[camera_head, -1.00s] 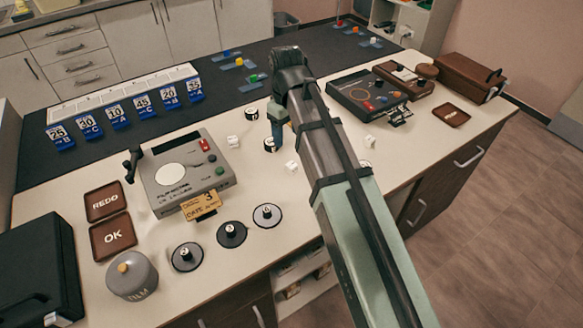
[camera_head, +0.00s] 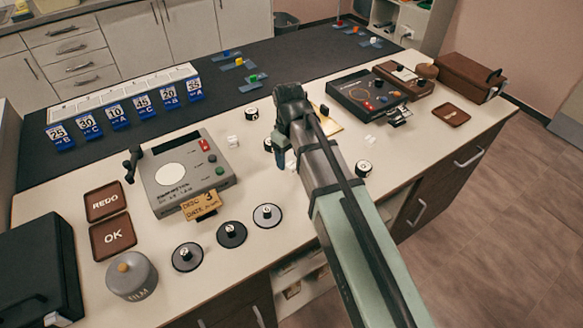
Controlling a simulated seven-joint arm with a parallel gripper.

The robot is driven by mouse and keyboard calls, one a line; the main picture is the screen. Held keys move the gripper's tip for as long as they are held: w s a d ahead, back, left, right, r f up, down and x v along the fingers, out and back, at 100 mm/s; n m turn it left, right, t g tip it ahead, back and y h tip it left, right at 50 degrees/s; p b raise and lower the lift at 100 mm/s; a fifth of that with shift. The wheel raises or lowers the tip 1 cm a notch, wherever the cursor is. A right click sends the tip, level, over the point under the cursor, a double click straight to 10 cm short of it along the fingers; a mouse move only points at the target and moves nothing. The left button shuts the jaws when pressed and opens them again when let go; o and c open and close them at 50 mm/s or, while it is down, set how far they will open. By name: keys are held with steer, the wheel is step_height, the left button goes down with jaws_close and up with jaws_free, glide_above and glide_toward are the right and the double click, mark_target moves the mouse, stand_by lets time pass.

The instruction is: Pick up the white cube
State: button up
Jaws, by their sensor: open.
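Three small white blocks lie on the pale worktop. One white cube (camera_head: 292,165) is right beside my gripper (camera_head: 280,161), partly covered by my arm. A second white block (camera_head: 233,140) lies to the left, near the grey machine, and a third (camera_head: 370,140) lies to the right of my arm. My gripper points down at the middle of the worktop, open, with nothing seen between its fingers. Its fingertips are small and partly hidden, so I cannot tell whether they touch the nearest cube.
Black-and-white round pieces stand nearby, one behind (camera_head: 251,114) and one right of my arm (camera_head: 364,169). The grey machine (camera_head: 183,170) stands left, a dark console (camera_head: 366,98) at the back right.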

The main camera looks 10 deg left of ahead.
steer(key=shift+f, duration=1.3)
steer(key=shift+c, duration=0.3)
steer(key=c, duration=1.1)
